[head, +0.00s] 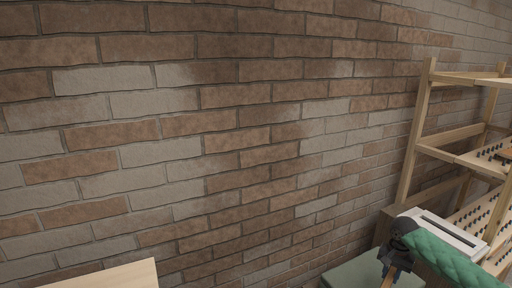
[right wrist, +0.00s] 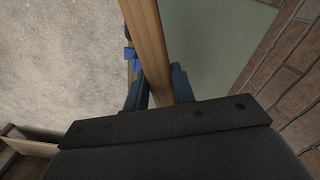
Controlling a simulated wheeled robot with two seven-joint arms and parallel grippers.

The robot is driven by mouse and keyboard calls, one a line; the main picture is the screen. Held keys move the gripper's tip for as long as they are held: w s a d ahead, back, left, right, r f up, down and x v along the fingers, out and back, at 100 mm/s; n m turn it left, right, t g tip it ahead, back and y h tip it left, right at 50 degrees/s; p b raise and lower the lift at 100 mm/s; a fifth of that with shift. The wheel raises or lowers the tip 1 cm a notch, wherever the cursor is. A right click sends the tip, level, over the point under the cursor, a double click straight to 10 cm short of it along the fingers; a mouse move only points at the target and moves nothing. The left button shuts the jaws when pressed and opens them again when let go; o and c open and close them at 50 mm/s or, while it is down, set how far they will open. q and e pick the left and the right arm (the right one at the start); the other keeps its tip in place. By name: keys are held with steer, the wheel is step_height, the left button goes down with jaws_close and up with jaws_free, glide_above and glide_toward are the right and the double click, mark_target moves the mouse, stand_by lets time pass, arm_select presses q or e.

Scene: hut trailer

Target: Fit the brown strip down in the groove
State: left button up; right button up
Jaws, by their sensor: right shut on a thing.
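My right gripper (head: 393,262) is low at the right of the head view, pointing down. It is shut on the brown strip (head: 388,280), whose lower part is cut off by the picture's bottom edge. In the right wrist view the strip (right wrist: 147,45) runs up between the two dark fingers (right wrist: 158,92) and out of the top edge. A pale block (head: 462,237) with a long dark groove (head: 448,229) lies just behind and right of the gripper, partly hidden by my arm. The strip is apart from the groove. My left gripper is not in view.
A grey-green flat surface (head: 350,274) lies beside the gripper, and also shows in the wrist view (right wrist: 225,40). A wooden rack (head: 418,130) with rows of dark pegs stands at right. A brick wall (head: 230,130) closes the back. A pale wooden board (head: 115,276) is at lower left.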

steer(key=s+a+r+n, duration=0.1)
steer(key=s+a+n, duration=0.2)
steer(key=a, duration=0.7)
steer(key=s+a+r+n, duration=0.2)
steer(key=s+a+n, duration=0.1)
steer(key=a, duration=0.7)
steer(key=s+a+r+n, duration=0.1)
steer(key=s+a+n, duration=0.2)
steer(key=a, duration=0.7)
steer(key=shift+s+r, duration=0.25)
steer(key=shift+s, duration=0.6)
